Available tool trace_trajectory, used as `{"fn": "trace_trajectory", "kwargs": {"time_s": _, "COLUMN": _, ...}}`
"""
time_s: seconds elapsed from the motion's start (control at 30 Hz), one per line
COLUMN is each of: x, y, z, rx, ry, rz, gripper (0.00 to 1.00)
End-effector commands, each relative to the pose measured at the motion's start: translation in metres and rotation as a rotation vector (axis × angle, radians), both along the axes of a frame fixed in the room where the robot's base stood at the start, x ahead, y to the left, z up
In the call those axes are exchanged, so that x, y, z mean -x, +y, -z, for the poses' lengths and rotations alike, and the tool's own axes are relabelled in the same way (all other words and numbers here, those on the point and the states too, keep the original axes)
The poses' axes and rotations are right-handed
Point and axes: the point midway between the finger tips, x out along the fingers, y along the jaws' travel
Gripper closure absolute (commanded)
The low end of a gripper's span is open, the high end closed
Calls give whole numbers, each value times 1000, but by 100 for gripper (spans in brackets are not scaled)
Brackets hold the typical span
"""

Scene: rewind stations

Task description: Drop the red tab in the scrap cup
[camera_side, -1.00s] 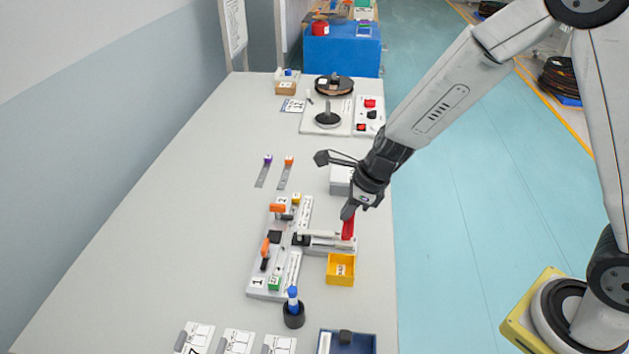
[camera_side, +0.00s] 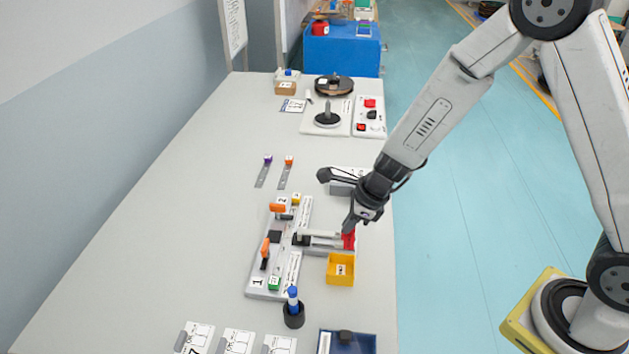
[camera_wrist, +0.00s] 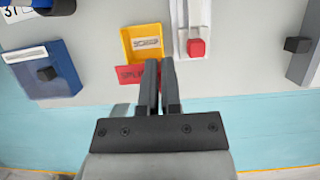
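The red tab (camera_wrist: 129,74) shows at the left of my fingertips in the wrist view, with dark lettering on it. In the side view red (camera_side: 349,241) shows just under my gripper (camera_side: 350,226). My gripper's fingers (camera_wrist: 161,66) are close together and appear shut on the tab's edge; the fingers hide part of it. The yellow scrap cup (camera_side: 340,282) stands on the table, nearer the side camera than my gripper. In the wrist view the cup (camera_wrist: 127,41), with a white label inside, lies just ahead of the fingertips and a little left. The tab is outside the cup.
A white fixture arm with a red block (camera_wrist: 196,48) is close right of the cup in the wrist view. A grey station with orange handles (camera_side: 276,245) stands left of the cup. A blue bin (camera_side: 350,343) and a black holder (camera_side: 294,316) with a blue-topped item are nearer.

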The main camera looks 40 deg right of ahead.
Motion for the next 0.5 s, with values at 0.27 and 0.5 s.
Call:
{"fn": "trace_trajectory", "kwargs": {"time_s": 0.27, "x": 1, "y": 0, "z": 15, "rx": 0, "ry": 2, "rz": 1, "gripper": 100}}
{"fn": "trace_trajectory", "kwargs": {"time_s": 0.5, "x": 1, "y": 0, "z": 19, "rx": 2, "ry": 0, "rz": -1, "gripper": 100}}
